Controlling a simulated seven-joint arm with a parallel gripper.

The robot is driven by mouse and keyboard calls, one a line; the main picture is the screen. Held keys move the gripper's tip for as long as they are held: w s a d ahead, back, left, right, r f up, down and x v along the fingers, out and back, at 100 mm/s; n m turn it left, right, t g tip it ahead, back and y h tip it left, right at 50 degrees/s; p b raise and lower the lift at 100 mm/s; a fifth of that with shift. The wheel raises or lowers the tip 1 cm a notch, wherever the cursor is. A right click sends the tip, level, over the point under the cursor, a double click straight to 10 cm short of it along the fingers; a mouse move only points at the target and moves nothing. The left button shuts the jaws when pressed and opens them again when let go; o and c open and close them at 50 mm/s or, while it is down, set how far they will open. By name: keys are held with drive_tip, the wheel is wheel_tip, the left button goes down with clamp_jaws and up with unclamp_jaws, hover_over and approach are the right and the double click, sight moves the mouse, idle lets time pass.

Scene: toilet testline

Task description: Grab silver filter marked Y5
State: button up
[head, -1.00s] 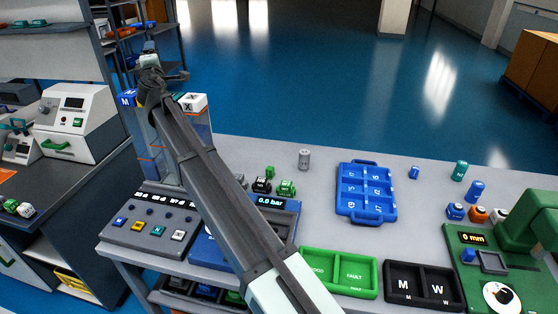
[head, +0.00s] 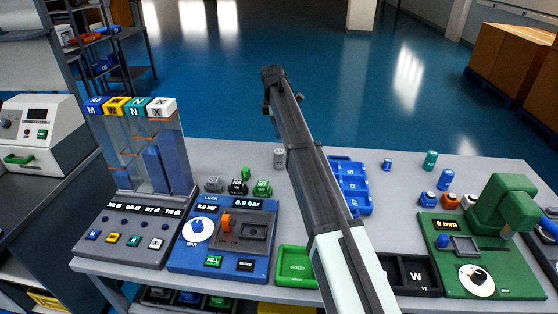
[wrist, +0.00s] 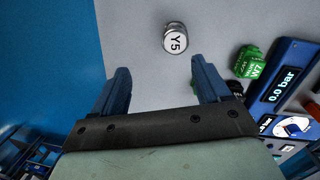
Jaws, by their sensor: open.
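The silver filter marked Y5 (wrist: 176,38) stands on the grey table. In the head view the filter (head: 279,158) is a small grey cylinder near the table's back edge. There my arm reaches up past its right side, and the gripper end (head: 272,100) appears above it; the fingers are hard to make out.
Green valve W7 (wrist: 249,62) stands near the filter, with black and grey valves nearby. The blue leak tester (head: 222,240) is in front. A blue tray (head: 362,190), partly hidden by my arm, lies to the right. Clear tabletop surrounds the filter.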

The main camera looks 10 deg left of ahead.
sight(279, 158)
drive_tip(key=shift+s+d+f+n+g+y, duration=0.15)
drive_tip(key=shift+s+d+f+n+g, duration=0.1)
drive_tip(key=shift+s+d+g, duration=0.15)
drive_tip(key=shift+s+d+f+n+g+y, duration=0.2)
drive_tip(key=shift+d+g, duration=0.1)
drive_tip(key=shift+d, duration=0.2)
wheel_tip(279, 158, down, 8)
drive_tip(key=shift+a+f, duration=0.1)
drive_tip(key=shift+f, duration=0.05)
drive_tip(key=shift+a+f, duration=0.15)
drive_tip(key=shift+f, duration=1.15)
drive_tip(key=shift+a+f, duration=0.1)
drive_tip(key=shift+f, duration=1.2)
drive_tip(key=c, duration=1.2)
